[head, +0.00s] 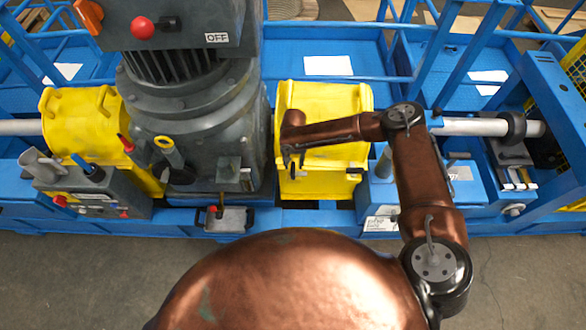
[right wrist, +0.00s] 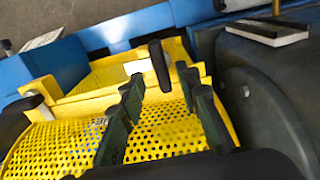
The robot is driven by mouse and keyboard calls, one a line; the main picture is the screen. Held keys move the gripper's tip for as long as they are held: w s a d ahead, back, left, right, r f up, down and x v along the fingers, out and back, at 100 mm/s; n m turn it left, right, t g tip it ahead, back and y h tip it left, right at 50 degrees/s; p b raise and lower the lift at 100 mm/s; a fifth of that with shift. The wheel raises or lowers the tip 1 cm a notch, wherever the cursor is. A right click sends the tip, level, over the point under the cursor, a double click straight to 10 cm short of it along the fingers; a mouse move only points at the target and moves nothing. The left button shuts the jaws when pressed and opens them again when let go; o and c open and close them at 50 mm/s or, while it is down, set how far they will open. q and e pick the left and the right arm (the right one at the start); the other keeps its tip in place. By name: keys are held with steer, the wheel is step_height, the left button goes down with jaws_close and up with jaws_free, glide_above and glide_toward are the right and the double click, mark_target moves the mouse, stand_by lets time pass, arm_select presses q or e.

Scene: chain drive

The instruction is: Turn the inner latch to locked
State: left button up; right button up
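The yellow guard (head: 340,100) stands right of the big grey motor. Its perforated cover (right wrist: 160,135) fills the lower part of the right wrist view. A black bar-shaped latch handle (right wrist: 159,66) sits at the guard's front edge on the motor side, probably the inner latch. Contact is not visible. My left gripper is not in view.
The grey motor (head: 190,110) stands close to the gripper's left. Another dark latch-like part (right wrist: 32,92) is at the guard's other side. A shaft (head: 475,126) runs right to a bearing. A control box with levers (head: 90,190) stands at left. Blue frame rails surround everything.

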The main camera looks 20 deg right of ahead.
mark_target(293, 168)
steer(key=shift+f, duration=2.2)
jaws_close()
